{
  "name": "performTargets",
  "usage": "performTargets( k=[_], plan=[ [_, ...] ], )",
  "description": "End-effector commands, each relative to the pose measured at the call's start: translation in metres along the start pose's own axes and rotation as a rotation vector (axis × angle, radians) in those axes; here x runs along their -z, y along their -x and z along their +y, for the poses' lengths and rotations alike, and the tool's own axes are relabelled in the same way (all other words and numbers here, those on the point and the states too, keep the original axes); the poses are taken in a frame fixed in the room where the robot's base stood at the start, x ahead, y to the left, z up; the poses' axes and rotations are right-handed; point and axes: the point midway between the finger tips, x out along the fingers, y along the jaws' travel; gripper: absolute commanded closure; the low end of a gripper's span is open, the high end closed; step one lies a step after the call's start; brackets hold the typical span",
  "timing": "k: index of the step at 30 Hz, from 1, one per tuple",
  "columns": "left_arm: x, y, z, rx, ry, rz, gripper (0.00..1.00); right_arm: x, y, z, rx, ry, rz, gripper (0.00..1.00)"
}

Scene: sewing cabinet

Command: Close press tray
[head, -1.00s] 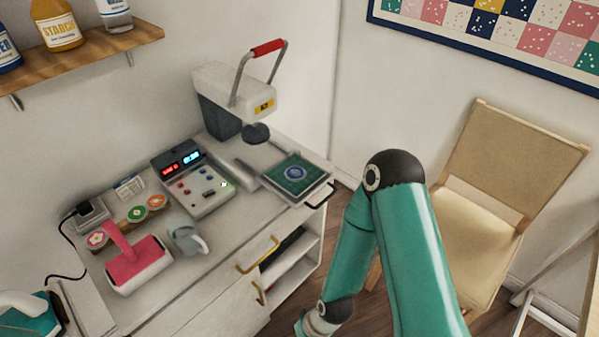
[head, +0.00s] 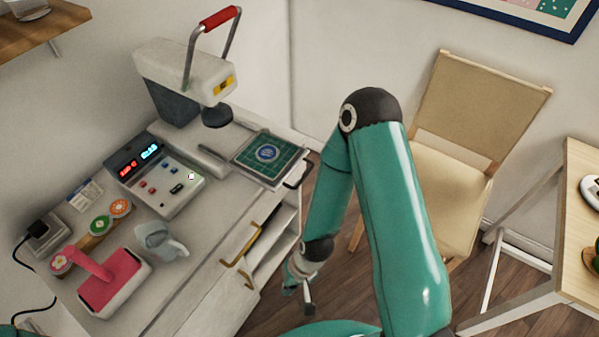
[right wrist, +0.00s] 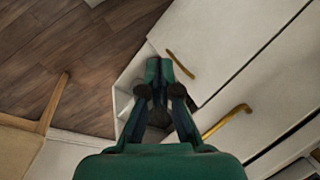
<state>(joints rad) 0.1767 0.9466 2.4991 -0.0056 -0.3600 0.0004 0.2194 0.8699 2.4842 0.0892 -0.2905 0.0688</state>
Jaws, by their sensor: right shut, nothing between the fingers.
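The press tray (head: 270,158) is a dark flat plate with a green gridded pad and a blue round emblem on it. It sticks out from under the press (head: 190,68) towards the cabinet's right edge, with a black handle (head: 298,176) at its outer end. The press has a raised red-gripped lever (head: 220,17) and a dark round head above the tray's inner end. My right gripper (head: 302,292) is shut and empty, low in front of the cabinet, below and apart from the tray. It also shows in the right wrist view (right wrist: 160,72). My left gripper is not in view.
Brass handles (head: 238,250) and open shelves face my arm. A chair (head: 455,150) and a table (head: 575,215) stand at the right.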

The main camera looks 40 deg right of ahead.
Motion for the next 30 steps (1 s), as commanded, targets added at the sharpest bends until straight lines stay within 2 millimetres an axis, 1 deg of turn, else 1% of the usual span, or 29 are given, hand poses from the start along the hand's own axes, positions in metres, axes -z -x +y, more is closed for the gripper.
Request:
performTargets(
  k=[1, 2, 3, 5, 6, 8, 9, 11, 12, 14, 15, 18, 19, 21, 24, 26, 30],
  plan=[
    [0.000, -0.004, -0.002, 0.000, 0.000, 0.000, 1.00, 0.017, 0.009, 0.010, -0.008, -0.129, 0.027, 1.00],
    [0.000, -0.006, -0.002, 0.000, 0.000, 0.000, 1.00, 0.025, 0.015, 0.015, -0.011, -0.221, 0.038, 1.00],
    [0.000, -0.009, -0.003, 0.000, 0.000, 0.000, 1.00, 0.037, 0.026, 0.023, -0.010, -0.360, 0.056, 1.00],
    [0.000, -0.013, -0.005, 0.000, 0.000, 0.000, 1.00, 0.055, 0.045, 0.034, 0.008, -0.599, 0.079, 1.00],
    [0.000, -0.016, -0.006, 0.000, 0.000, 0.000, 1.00, 0.067, 0.060, 0.041, 0.034, -0.770, 0.094, 1.00],
    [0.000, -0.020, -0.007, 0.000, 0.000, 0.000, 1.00, 0.084, 0.085, 0.049, 0.097, -1.033, 0.109, 1.00],
    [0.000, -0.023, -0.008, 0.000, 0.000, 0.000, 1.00, 0.095, 0.104, 0.053, 0.150, -1.200, 0.116, 1.00],
    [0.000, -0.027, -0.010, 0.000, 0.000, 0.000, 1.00, 0.111, 0.132, 0.056, 0.253, -1.439, 0.115, 1.00],
    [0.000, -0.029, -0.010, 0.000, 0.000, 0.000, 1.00, 0.121, 0.152, 0.058, 0.332, -1.580, 0.108, 1.00],
    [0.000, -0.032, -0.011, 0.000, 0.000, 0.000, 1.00, 0.135, 0.181, 0.059, 0.455, -1.761, 0.089, 1.00],
    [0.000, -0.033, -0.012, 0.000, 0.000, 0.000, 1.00, 0.143, 0.200, 0.059, 0.536, -1.859, 0.072, 1.00],
    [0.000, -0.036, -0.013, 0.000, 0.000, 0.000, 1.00, 0.157, 0.239, 0.059, 0.709, -2.028, 0.024, 1.00],
    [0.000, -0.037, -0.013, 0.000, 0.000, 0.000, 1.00, 0.160, 0.248, 0.059, 0.749, -2.061, 0.010, 1.00],
    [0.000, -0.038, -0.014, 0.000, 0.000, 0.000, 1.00, 0.165, 0.263, 0.058, 0.817, -2.112, -0.015, 1.00],
    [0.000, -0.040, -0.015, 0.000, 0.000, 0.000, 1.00, 0.171, 0.267, 0.056, 0.858, -2.142, -0.035, 1.00],
    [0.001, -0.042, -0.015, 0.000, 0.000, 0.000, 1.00, 0.174, 0.263, 0.054, 0.861, -2.146, -0.039, 1.00],
    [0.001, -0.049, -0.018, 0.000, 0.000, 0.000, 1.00, 0.185, 0.245, 0.048, 0.856, -2.144, -0.039, 1.00]
  ],
)
